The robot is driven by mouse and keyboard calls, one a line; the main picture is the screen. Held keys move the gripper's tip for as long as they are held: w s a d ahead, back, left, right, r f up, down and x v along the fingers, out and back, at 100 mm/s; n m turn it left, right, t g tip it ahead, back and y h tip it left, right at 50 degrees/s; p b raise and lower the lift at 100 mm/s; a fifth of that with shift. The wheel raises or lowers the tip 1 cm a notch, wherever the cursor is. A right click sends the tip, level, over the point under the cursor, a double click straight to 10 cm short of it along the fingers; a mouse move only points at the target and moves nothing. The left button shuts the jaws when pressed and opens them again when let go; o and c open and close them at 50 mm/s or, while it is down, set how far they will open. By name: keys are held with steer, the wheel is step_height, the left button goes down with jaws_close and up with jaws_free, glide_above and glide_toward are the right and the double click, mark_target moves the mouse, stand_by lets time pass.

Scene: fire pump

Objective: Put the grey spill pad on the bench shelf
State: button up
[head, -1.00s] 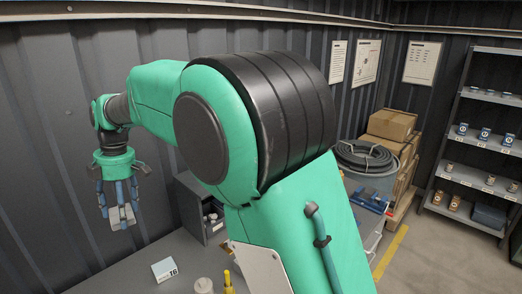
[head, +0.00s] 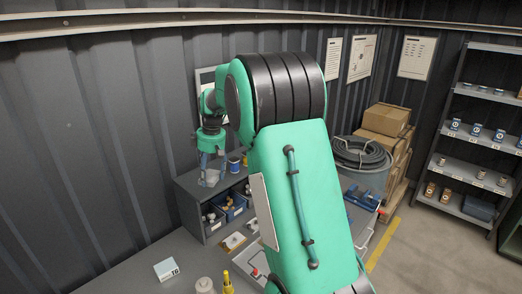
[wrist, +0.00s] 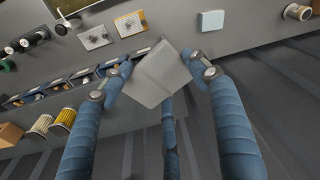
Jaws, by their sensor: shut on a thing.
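The grey spill pad (wrist: 160,76) is gripped between the fingers of my gripper (wrist: 160,80) in the wrist view, sitting tilted. In the head view the pad shows as a pale piece (head: 211,179) at my gripper (head: 210,170). The bench shelf (head: 191,198) is a dark grey unit on the bench against the wall, with blue bins in its open front. My gripper is by the left end of the shelf, around the height of its top; the exact gap cannot be told. My arm hides the shelf's right part.
On the shelf top stand a blue-and-yellow container (head: 233,166) and, in the wrist view, yellow filter cylinders (wrist: 65,118). The bench (head: 130,277) holds a light blue box (head: 166,269), a yellow bottle (head: 228,284) and flat parts (head: 232,242). The bench left of the shelf is mostly clear.

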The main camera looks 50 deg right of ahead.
mark_target(218, 173)
steer(key=d, duration=0.1)
steer(key=d+m, duration=0.1)
steer(key=d, duration=0.1)
steer(key=shift+s+d+p, duration=0.15)
steer(key=shift+s+p, duration=0.15)
steer(key=shift+s, duration=0.1)
steer(key=f, duration=0.5)
steer(key=shift+w+a, duration=0.1)
steer(key=shift+a, duration=0.1)
steer(key=w+d, duration=0.2)
steer(key=w, duration=0.2)
steer(key=w+d+f+p, duration=0.1)
steer(key=w+d, duration=0.1)
steer(key=w, duration=0.3)
steer(key=w+d, duration=0.2)
steer(key=w, duration=0.3)
steer(key=shift+w+d+f, duration=0.25)
steer(key=shift+d, duration=0.15)
steer(key=shift+f, duration=1.75)
steer(key=shift+f, duration=0.15)
